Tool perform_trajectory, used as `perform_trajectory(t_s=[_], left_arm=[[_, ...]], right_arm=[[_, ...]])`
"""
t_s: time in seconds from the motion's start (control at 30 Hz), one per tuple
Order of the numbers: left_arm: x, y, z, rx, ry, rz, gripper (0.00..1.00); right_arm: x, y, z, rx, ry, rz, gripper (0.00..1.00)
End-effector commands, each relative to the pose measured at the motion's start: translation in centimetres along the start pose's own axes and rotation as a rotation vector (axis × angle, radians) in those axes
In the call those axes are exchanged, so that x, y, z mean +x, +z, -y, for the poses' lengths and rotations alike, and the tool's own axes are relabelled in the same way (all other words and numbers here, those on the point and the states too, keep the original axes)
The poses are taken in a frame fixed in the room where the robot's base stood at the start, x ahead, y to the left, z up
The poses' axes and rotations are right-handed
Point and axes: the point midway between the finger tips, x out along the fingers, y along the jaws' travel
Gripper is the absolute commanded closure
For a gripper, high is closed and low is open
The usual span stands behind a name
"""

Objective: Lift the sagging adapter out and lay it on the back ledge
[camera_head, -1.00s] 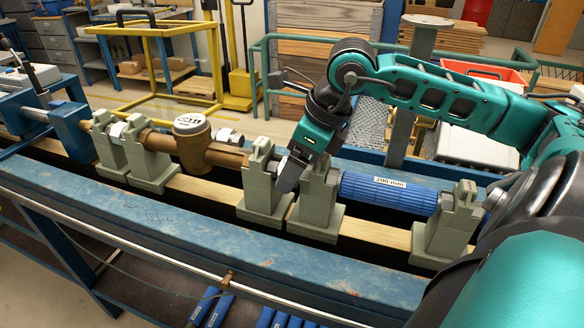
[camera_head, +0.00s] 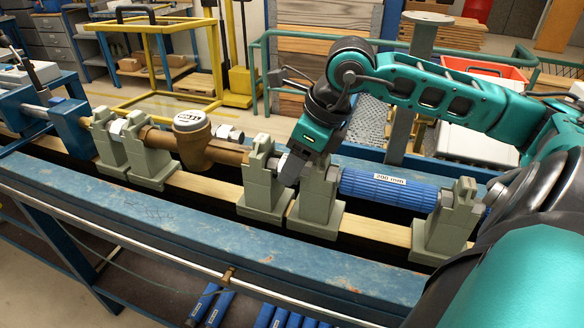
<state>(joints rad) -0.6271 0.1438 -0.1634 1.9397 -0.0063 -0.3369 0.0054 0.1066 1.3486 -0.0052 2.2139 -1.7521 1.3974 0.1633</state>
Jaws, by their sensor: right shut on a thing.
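A blue ribbed adapter (camera_head: 388,190) with a "200 mm" label lies between two grey-green supports on the right half of the bench. My right gripper (camera_head: 291,171) reaches down left of it, between the middle supports. It is shut on a small silver metal fitting (camera_head: 282,161) there, which the fingers mostly hide. I cannot tell whether the fitting is clear of its supports. A brass meter (camera_head: 193,142) with a round white dial sits farther left in the same row. My left gripper is not in view.
Grey-green supports (camera_head: 262,187) (camera_head: 316,208) stand close on both sides of the gripper. Another support (camera_head: 447,225) stands at the adapter's right end. The blue front rail (camera_head: 200,230) is bare. The blue back ledge (camera_head: 366,155) behind the row looks mostly clear.

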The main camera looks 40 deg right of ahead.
Motion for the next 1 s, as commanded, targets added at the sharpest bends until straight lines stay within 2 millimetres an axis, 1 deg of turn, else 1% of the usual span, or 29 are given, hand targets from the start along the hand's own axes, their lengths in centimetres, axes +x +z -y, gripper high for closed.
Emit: perform_trajectory(t_s=[0.03,0.07,0.1,0.33,0.47,0.67,1.0], left_arm=[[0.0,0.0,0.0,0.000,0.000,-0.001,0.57],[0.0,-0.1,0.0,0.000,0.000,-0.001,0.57],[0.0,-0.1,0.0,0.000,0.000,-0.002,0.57],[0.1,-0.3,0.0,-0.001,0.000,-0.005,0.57],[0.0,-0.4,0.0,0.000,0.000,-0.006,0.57],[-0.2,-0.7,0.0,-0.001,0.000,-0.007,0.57],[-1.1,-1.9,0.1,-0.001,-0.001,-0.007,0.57]], right_arm=[[0.0,0.0,0.0,0.000,0.000,0.000,0.87],[0.0,0.0,0.0,0.000,0.000,0.000,0.90],[-0.1,0.1,0.0,0.000,-0.001,0.002,0.91],[-0.1,0.1,0.0,0.000,-0.001,0.002,0.91],[-0.6,0.3,0.1,-0.001,-0.002,0.004,0.91],[-2.5,1.1,0.1,-0.002,-0.004,0.006,0.91],[-7.0,3.0,0.1,0.000,-0.003,0.006,0.91]])
